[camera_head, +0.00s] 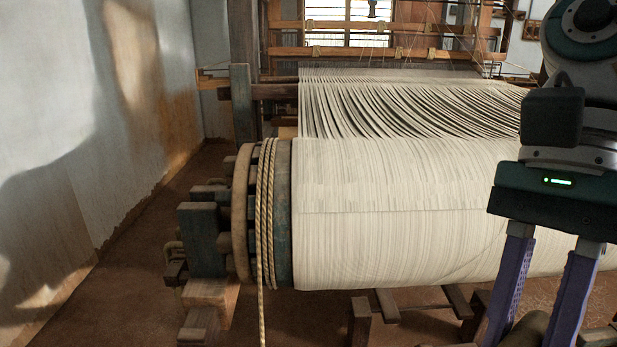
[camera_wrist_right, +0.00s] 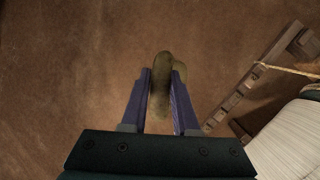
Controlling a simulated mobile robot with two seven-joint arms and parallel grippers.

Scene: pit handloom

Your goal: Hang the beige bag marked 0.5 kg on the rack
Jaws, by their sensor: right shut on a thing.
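My right gripper (camera_head: 528,338) comes in from the right in the head view and points down in front of the loom's big roller. Its two purple fingers are closed on a dull olive-beige bag (camera_head: 530,327), which is cut off by the bottom edge. In the right wrist view the bag (camera_wrist_right: 162,62) shows between and beyond the fingertips (camera_wrist_right: 160,75), above the brown floor. No 0.5 kg mark is readable on it. I cannot make out a rack for certain in either view. My left gripper is not in view.
The loom's roller (camera_head: 400,215), wound with pale warp, fills the middle. A rope (camera_head: 265,215) is wound at its left end and hangs down. Wooden supports (camera_head: 207,245) stand left of it. A notched wooden beam (camera_wrist_right: 262,80) lies right in the wrist view. Floor (camera_head: 125,285) at left is clear.

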